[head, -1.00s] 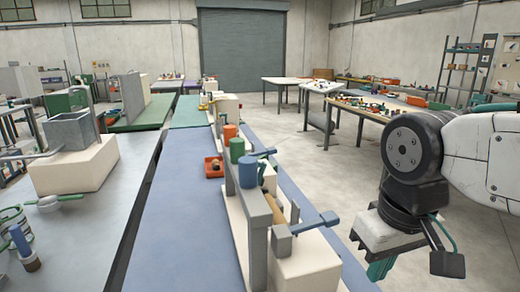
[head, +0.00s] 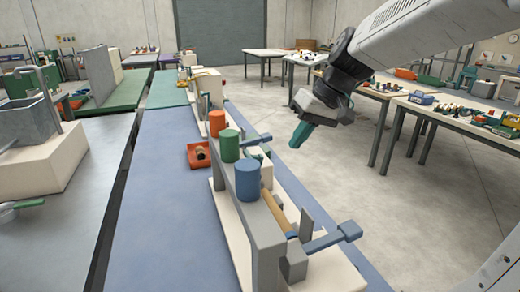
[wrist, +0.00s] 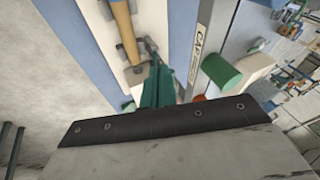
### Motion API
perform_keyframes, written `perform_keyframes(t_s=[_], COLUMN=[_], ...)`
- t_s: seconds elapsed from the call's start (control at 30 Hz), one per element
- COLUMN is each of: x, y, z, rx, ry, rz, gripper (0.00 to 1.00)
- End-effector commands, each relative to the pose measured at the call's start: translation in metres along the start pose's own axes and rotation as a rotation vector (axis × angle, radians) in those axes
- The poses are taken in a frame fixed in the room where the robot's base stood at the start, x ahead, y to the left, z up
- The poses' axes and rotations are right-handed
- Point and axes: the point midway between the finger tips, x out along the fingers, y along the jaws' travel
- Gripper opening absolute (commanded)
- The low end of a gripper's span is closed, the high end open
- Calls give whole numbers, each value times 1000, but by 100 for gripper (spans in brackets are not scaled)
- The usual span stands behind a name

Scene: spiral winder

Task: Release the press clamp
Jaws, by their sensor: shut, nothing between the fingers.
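The winder stands on a blue bench, with a grey beam (head: 263,232) along it and a wooden rod (head: 276,210) beside the beam. At its near end a grey lever with a blue hexagonal end (head: 349,231) sticks out to the right, by a grey block (head: 293,261) and a small upright plate (head: 306,224). A second blue-grey lever (head: 254,140) sits farther back. I cannot tell which lever is the press clamp. My gripper (head: 300,134) is shut and empty, above and right of the far lever. In the wrist view its teal fingers (wrist: 156,88) point toward the rod (wrist: 124,32).
Blue, green (head: 229,145) and orange cylinders stand along the beam. A red tray (head: 199,154) lies on the blue bench (head: 165,220) to the left. Tables with parts (head: 455,115) stand at right. Open floor lies between them and the bench.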

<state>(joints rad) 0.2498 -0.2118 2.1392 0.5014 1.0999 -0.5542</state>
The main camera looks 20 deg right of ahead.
Motion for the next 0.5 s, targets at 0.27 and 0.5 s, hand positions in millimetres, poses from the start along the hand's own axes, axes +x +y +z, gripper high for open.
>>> perform_keyframes(t_s=[0.27, 0.5], x=[9, 27], y=[49, 53], z=[-78, -89], rx=[-13, -18], ry=[121, 136], rz=[-79, -88], gripper=[0, 0])
